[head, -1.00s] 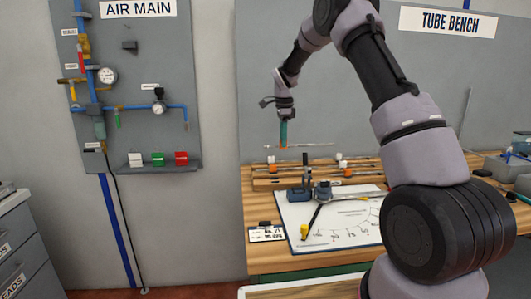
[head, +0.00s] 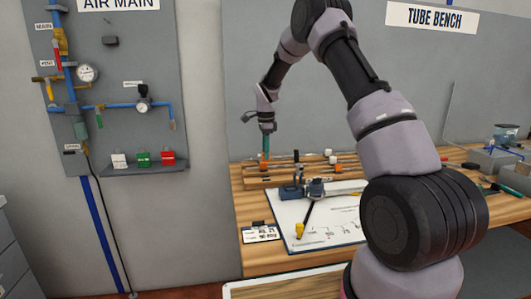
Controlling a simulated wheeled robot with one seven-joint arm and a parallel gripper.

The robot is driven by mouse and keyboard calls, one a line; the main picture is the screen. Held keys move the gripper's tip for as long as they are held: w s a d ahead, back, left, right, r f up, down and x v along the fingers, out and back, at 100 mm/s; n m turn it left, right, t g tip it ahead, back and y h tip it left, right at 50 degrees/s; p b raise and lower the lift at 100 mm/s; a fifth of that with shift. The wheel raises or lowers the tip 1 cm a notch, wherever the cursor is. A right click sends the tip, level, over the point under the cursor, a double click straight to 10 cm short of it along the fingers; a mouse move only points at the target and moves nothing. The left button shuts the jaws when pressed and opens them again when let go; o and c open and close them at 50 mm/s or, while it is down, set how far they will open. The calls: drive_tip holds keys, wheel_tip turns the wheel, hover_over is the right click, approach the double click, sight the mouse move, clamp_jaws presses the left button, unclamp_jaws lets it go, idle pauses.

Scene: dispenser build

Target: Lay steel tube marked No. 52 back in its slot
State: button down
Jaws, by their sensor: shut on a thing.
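My gripper (head: 265,157) points down at the far left part of the bench, its teal fingers closed. It is shut on a thin grey steel tube (head: 284,161), which lies about level at the wooden rack (head: 253,182). From here I cannot tell whether the tube touches the rack or sits just above it. The number on the tube is too small to read. Several other tubes with orange, white and black parts lie along the rack. The slots are too small to make out, and my arm covers the rack's right side.
A blue-grey bending tool (head: 300,190) stands in front of the rack on a white chart board (head: 290,216), with a yellow-ended black tool (head: 300,230). A small card (head: 261,233) lies at the left edge. Grey boxes (head: 490,160) stand at the right.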

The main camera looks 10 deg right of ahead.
drive_tip(key=shift+f, duration=3.2)
drive_tip(key=shift+f, duration=0.8)
drive_tip(key=c, duration=0.6)
unclamp_jaws()
drive_tip(key=shift+c, duration=0.8)
